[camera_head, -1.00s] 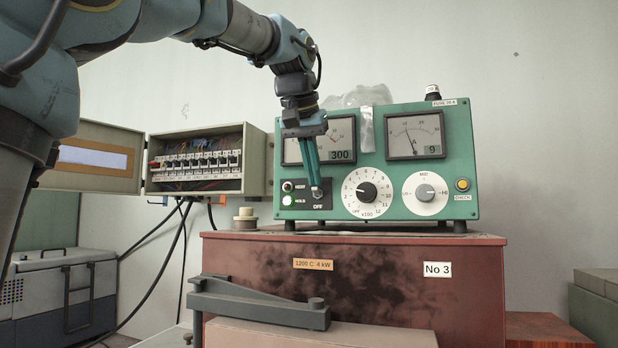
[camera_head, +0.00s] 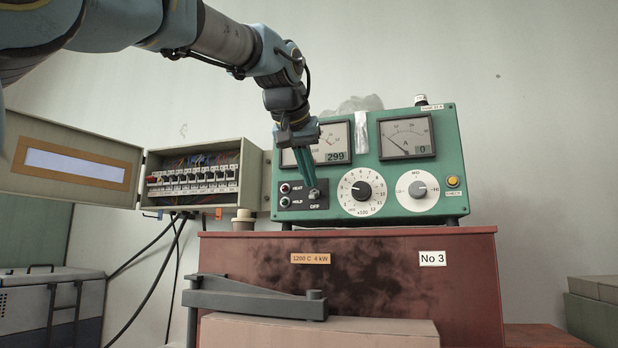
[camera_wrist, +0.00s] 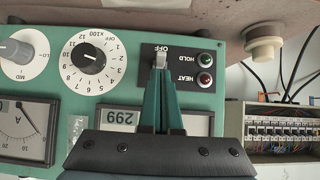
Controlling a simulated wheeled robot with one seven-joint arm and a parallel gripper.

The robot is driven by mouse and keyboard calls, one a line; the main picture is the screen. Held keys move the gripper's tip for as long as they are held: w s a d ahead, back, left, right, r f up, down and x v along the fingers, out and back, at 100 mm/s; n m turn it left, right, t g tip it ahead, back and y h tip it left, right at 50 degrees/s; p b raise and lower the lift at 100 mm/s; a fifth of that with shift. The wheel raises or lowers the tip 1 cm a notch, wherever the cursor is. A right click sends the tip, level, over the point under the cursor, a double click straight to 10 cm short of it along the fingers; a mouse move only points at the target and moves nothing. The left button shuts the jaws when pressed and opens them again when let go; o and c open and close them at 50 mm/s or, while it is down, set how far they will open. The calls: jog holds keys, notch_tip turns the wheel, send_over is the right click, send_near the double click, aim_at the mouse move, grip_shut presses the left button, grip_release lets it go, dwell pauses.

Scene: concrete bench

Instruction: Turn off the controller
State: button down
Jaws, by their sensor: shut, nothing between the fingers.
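The controller (camera_head: 393,171) is a green box with two meters on top of a dark red cabinet. Its small metal toggle switch (camera_head: 314,194) sits above the OFF label (camera_head: 318,206). In the wrist view, which shows the panel upside down, the switch lever (camera_wrist: 159,60) points toward OFF. My gripper (camera_head: 311,187) is shut and empty, its green fingertips at the lever; I cannot tell whether they touch. The HEAT lamp (camera_wrist: 205,79) and HOLD lamp (camera_wrist: 205,58) look unlit. The displays read 299 (camera_head: 338,156) and 0 (camera_head: 422,148).
An open fuse box (camera_head: 205,178) hangs left of the controller, with cables below. A range dial (camera_head: 361,191) and a smaller knob (camera_head: 417,190) are right of the switch. A grey latch bar (camera_head: 255,300) crosses the red cabinet (camera_head: 385,265) in front.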

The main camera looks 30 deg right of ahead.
jog(key=shift+r+p, duration=0.45)
jog(key=shift+r, duration=0.15)
jog(key=v, duration=1)
jog(key=shift+s+a+r+b, duration=0.2)
jog(key=shift+a+b, duration=0.05)
jog(key=shift+b, duration=0.2)
